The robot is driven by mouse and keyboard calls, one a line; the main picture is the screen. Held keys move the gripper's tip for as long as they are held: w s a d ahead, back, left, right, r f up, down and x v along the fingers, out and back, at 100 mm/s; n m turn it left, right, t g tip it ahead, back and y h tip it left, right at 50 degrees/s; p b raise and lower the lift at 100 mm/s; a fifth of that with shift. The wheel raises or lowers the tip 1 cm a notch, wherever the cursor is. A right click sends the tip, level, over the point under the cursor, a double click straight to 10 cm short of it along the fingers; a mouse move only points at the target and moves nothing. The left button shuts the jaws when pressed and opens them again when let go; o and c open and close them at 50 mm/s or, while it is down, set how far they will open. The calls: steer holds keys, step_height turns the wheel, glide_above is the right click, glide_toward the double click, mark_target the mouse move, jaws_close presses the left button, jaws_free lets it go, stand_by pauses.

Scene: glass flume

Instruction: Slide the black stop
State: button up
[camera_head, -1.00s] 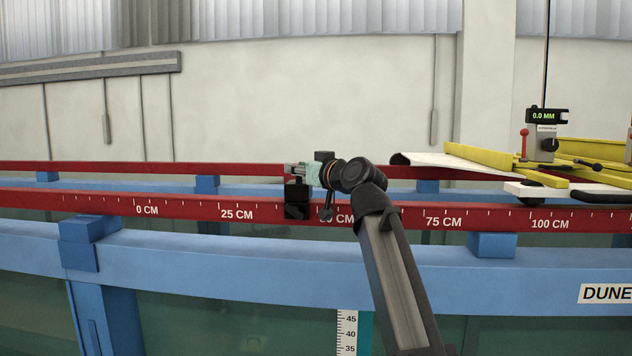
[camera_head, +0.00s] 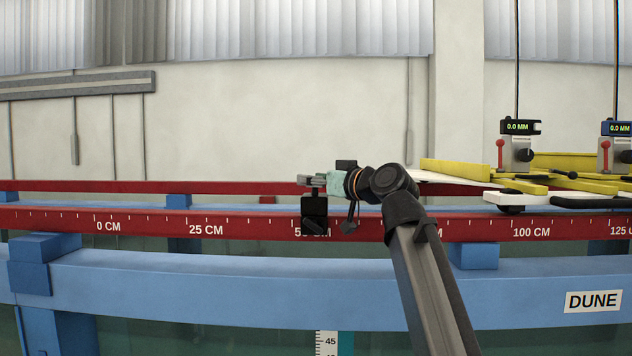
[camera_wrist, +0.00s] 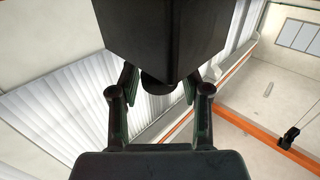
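The black stop (camera_head: 314,208) is a small dark block on the front red rail, close to the 50 cm mark, with a small dark knob low on its face. My gripper (camera_head: 313,181) is right at the top of the stop, reaching in from the right. In the wrist view the stop's black body (camera_wrist: 165,35) fills the top centre, with a round knob below it. My gripper's fingers (camera_wrist: 160,85) show on both sides, apart, and seem closed on the stop. Their tips are partly hidden behind it.
The red rail (camera_head: 245,223) carries a centimetre scale and is clear left of the stop. To the right stand a yellow frame (camera_head: 470,170) and gauges reading 0.0 MM (camera_head: 517,127). A blue beam (camera_head: 200,290) runs below.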

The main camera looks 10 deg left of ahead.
stand_by(0.3)
steer(key=v, duration=1.2)
